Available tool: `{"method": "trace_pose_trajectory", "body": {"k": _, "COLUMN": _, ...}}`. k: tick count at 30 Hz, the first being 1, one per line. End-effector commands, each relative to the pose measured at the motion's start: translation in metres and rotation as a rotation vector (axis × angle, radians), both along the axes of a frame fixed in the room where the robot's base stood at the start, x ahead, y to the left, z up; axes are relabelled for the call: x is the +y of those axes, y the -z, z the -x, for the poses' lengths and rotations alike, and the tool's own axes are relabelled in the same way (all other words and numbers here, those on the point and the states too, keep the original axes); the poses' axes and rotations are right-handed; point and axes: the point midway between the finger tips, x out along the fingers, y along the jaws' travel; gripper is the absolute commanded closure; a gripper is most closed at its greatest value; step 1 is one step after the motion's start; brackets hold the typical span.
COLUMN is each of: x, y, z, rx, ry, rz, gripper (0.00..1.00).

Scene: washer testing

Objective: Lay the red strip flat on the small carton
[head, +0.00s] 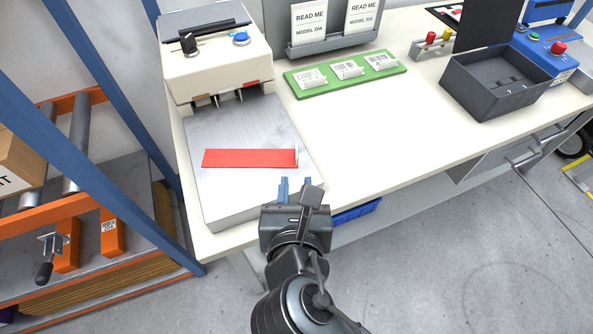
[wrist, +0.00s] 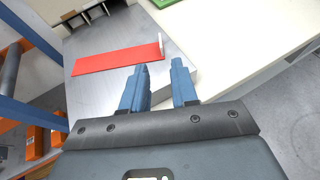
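The red strip (head: 250,158) lies on the metal plate (head: 235,125) in front of the beige machine, with a small upright white edge at its right end. It also shows in the wrist view (wrist: 118,60). My gripper (head: 296,183) is near the plate's front right edge, to the lower right of the strip and apart from it. In the wrist view the blue fingers (wrist: 160,66) are spread with a gap between them and nothing held. I cannot make out a small carton for certain; a brown box (head: 18,163) is partly visible at the left edge.
The beige machine (head: 213,68) stands behind the plate. A green board (head: 345,73) with several white labels, a dark grey bin (head: 500,85) and a blue device (head: 545,45) stand on the table. A blue post and orange roller rack are at left. The table's middle is clear.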

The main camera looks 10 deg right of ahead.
Motion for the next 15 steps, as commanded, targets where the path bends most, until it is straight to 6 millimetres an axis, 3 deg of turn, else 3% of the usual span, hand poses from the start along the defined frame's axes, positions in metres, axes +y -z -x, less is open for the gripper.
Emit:
{"method": "trace_pose_trajectory", "body": {"k": 4, "x": 0.001, "y": -0.004, "z": 0.011, "rx": 0.000, "ry": 0.000, "rz": 0.000, "gripper": 0.72}}
{"method": "trace_pose_trajectory", "body": {"k": 15, "x": -0.004, "y": -0.001, "z": 0.015, "rx": 0.005, "ry": 0.006, "rz": -0.029, "gripper": 0.72}}
